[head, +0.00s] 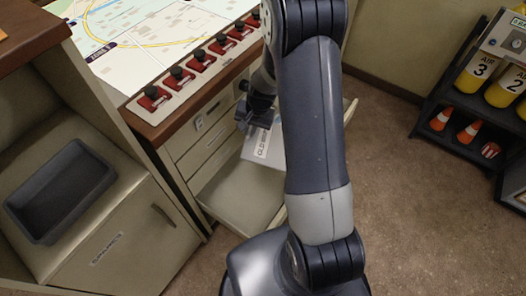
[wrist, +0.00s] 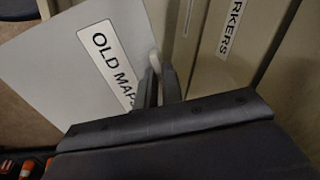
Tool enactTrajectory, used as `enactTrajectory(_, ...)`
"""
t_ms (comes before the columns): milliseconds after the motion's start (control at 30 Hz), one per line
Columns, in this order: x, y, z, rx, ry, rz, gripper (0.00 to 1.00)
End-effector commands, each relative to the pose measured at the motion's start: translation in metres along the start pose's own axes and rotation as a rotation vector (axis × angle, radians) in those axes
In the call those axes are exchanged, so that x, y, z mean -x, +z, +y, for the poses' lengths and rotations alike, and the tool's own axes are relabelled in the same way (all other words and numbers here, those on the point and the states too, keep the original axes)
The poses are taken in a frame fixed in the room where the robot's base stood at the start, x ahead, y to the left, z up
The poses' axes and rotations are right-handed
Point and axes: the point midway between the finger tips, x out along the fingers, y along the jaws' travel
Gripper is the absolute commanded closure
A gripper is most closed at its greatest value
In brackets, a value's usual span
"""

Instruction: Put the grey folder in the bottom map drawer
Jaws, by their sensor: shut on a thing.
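The grey folder (head: 251,149), labelled OLD MAPS, is held in my gripper (head: 253,117). In the wrist view the folder (wrist: 50,75) spreads to the left of my gripper (wrist: 158,82), whose fingers are shut at its edge. The open bottom drawer (head: 232,196) sticks out from the console front, and its visible inside looks empty. In the head view the folder appears over the drawer's far part. My arm hides part of both, so I cannot tell how high the folder is.
Closed drawer fronts (head: 196,150) stand above the open one; one labelled MARKERS (wrist: 228,28) is close to my gripper. A dark tray (head: 62,190) lies on the left cabinet. A rack (head: 452,135) with yellow cylinders and cones stands at right. Floor between is clear.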

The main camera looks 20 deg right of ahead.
Motion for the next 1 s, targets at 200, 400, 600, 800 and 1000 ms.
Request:
enactTrajectory(200,-0.026,-0.007,-0.001,-0.123,-0.062,0.042,1.0)
enactTrajectory(400,-0.037,-0.011,-0.004,-0.225,-0.114,0.08,1.0)
enactTrajectory(600,-0.046,-0.011,-0.006,-0.313,-0.162,0.118,1.0)
enactTrajectory(800,-0.047,-0.011,-0.008,-0.365,-0.191,0.142,1.0)
enactTrajectory(1000,-0.058,-0.01,-0.006,-0.382,-0.198,0.147,1.0)
